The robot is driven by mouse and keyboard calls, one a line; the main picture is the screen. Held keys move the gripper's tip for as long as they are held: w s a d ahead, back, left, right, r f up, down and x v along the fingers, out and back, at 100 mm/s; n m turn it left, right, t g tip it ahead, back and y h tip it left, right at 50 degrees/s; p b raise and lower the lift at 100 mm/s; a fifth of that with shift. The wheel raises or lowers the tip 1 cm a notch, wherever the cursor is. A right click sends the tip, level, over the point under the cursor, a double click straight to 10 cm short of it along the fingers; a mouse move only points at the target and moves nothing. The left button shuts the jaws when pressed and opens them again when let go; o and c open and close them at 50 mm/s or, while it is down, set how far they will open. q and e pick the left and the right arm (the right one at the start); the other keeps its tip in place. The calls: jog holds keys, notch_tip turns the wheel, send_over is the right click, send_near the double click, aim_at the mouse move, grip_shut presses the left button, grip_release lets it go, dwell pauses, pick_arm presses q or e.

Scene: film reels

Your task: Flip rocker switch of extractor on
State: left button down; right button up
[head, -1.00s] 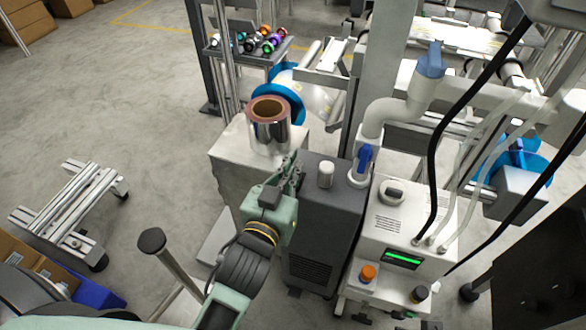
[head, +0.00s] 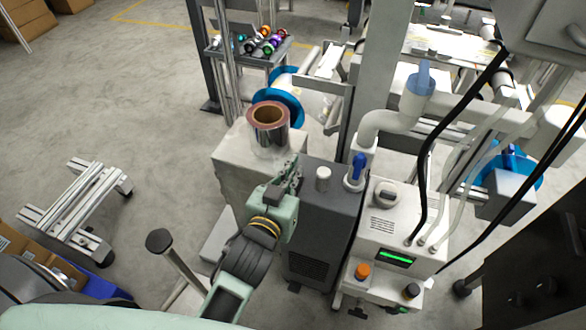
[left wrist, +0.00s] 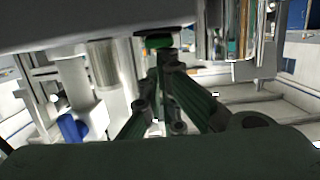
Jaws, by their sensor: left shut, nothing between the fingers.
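The extractor appears to be the dark grey box (head: 325,215) in the middle of the head view, with a white cap and a blue-handled valve on its top. My left gripper (head: 293,166) is shut and empty at the box's upper left edge, with the arm reaching up from below. In the left wrist view the fingers (left wrist: 160,62) come together just below a small green part in a black surround (left wrist: 158,42), possibly the rocker switch. I cannot tell if they touch it or which way it is set. In the head view the switch is hidden or too small to make out.
A film roll (head: 269,124) stands on a light cabinet (head: 232,158) just left of the gripper. A white unit with a green display (head: 395,258) and hanging black cables (head: 432,150) stands to the right.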

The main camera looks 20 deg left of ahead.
pick_arm(q)
jog(key=s+r, duration=0.2)
jog(key=s, duration=1)
jog(key=shift+a, duration=0.2)
pick_arm(e)
jog(key=shift+w, duration=0.1)
pick_arm(q)
jog(key=shift+w, duration=0.1)
